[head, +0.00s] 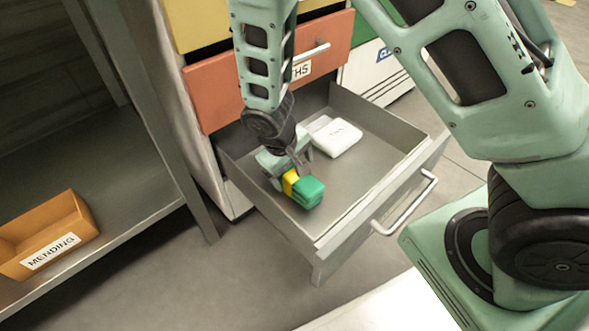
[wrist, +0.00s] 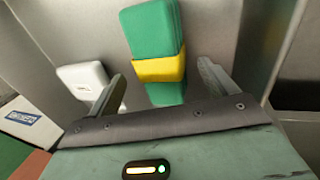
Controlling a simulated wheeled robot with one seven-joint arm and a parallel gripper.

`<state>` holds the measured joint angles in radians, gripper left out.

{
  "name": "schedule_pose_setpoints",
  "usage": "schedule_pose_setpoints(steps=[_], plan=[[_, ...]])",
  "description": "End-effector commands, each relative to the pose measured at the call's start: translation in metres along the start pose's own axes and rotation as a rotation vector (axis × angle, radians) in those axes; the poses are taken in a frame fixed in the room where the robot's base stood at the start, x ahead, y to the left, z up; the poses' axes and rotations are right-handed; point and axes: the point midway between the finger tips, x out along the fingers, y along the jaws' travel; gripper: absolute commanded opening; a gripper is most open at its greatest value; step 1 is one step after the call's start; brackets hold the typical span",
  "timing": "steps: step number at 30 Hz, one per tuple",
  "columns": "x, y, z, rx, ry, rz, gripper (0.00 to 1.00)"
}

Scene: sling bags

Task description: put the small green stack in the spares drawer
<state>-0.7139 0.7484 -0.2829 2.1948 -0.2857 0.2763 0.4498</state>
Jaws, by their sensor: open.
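The small green stack (head: 306,190) with a yellow band lies inside the open grey drawer (head: 388,122). In the wrist view the green stack (wrist: 153,30) shows its yellow band between and just beyond my fingertips. In the wrist view my gripper's fingers (wrist: 160,82) are spread, with a gap on each side of the stack. The drawer's front label is not visible.
A white folded item (head: 334,137) lies further back in the drawer and shows left of my fingers in the wrist view (wrist: 84,80). An orange drawer (head: 222,88) sits above. An orange box labelled MENDING (head: 45,235) stands on a shelf at left.

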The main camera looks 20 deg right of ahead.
Motion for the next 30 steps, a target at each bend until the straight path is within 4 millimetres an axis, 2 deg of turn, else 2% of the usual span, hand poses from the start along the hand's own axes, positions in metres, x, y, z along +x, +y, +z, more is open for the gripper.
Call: schedule_pose_setpoints(steps=[1, 9, 19, 23, 27, 30], plan=[[-0.019, 0.002, -0.001, 0.0, 0.004, -0.001, 0.85], [-0.072, 0.001, -0.001, 0.0, 0.002, -0.001, 0.85], [-0.104, -0.005, 0.006, -0.005, -0.002, -0.032, 0.85], [-0.14, -0.019, 0.028, -0.036, -0.007, -0.124, 0.85], [-0.194, -0.035, 0.069, -0.114, 0.005, -0.237, 0.85], [-0.227, -0.041, 0.101, -0.183, 0.025, -0.288, 0.85]])
